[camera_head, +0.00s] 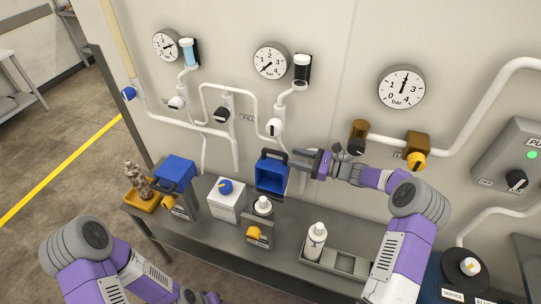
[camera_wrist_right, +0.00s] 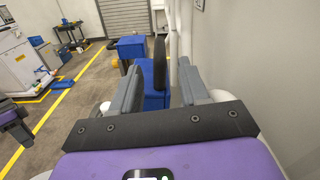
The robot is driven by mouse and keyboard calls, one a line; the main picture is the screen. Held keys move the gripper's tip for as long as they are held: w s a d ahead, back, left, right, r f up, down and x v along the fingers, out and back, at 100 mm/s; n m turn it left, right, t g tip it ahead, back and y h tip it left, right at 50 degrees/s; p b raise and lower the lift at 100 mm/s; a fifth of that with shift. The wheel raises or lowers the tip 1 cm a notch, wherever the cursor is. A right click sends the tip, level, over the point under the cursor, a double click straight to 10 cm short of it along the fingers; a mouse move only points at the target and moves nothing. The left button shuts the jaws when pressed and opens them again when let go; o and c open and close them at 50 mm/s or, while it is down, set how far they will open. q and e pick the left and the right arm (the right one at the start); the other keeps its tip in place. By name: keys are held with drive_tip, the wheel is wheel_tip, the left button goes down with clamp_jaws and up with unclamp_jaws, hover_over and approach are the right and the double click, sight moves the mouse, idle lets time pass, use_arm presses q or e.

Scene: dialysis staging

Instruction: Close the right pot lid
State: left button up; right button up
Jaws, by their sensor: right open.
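The right pot's blue lid (camera_head: 271,178) stands raised at its back edge, its hollow inside facing forward. Its black handle (camera_head: 275,154) is at the top. The pot's grey body (camera_head: 259,232) has a yellow knob, and a white round-topped item (camera_head: 263,206) shows at its opening. My right gripper (camera_head: 299,160) is open just right of the lid. In the right wrist view, the black handle (camera_wrist_right: 160,66) and blue lid (camera_wrist_right: 154,101) appear between the open fingers; contact cannot be told. My left gripper (camera_head: 207,297) is at the bottom edge, mostly cut off.
A left blue lid (camera_head: 178,170) stands near an orange tray (camera_head: 143,201) with a figure-like item. A white box with blue knob (camera_head: 224,198) and a white bottle (camera_head: 315,240) stand on the grey bench. Pipes, valves and gauges cover the wall close behind.

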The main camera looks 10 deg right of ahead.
sight(284, 154)
drive_tip(key=x, duration=0.7)
drive_tip(key=shift+w+a, duration=0.2)
drive_tip(key=shift+a, duration=0.05)
drive_tip(key=shift+r, duration=0.1)
clamp_jaws()
